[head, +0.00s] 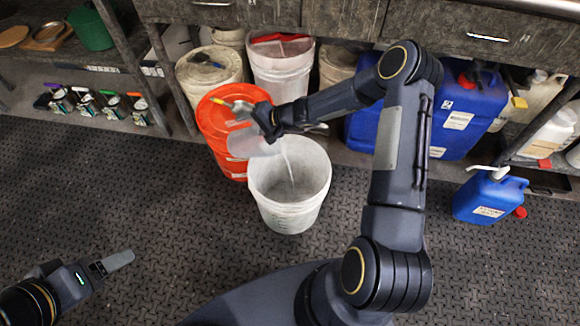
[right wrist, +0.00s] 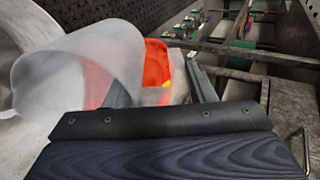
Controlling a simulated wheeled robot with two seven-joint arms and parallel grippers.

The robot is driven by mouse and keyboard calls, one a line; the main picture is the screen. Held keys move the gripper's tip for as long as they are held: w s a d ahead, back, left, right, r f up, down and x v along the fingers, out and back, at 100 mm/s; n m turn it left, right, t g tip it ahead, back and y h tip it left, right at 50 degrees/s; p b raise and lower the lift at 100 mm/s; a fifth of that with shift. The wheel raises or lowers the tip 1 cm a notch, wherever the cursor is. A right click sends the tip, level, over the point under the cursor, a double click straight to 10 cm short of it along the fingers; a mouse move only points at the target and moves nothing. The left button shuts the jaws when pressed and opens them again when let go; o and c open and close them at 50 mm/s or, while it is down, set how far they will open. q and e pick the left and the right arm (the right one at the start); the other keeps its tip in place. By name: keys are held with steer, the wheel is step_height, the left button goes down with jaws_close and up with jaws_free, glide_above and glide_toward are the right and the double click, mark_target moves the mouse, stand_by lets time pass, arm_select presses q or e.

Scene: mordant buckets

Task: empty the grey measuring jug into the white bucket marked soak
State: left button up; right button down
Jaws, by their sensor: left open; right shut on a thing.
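The grey measuring jug (head: 254,143) is translucent and tips over the white bucket (head: 290,206); a thin pale stream runs from it into the bucket. No marking can be read on the bucket, and how much is left in the jug cannot be told. My right gripper (head: 262,120) is shut on the jug, above the bucket's far left rim. The tilted jug also shows in the right wrist view (right wrist: 72,78), with the white bucket (right wrist: 8,65) behind it at the left edge. My left gripper (head: 112,262) is open and empty over the floor at lower left.
More pale tubs (head: 283,75) and blue canisters (head: 460,125) stand under the bench. A small blue can (head: 488,198) is at the right. The floor at the left is clear.

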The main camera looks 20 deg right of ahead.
arm_select(q)
steer(key=shift+s+d+f+b, duration=0.25)
steer(key=shift+s+f+b, duration=0.05)
steer(key=shift+f+b, duration=0.2)
steer(key=shift+s+d+f+b, duration=0.2)
steer(key=shift+s+f+b, duration=0.05)
steer(key=shift+f+b, duration=0.25)
arm_select(e)
steer(key=shift+s+d+f+y, duration=0.2)
steer(key=shift+d+f+y, duration=0.05)
steer(key=shift+f+y, duration=0.05)
stand_by(0.5)
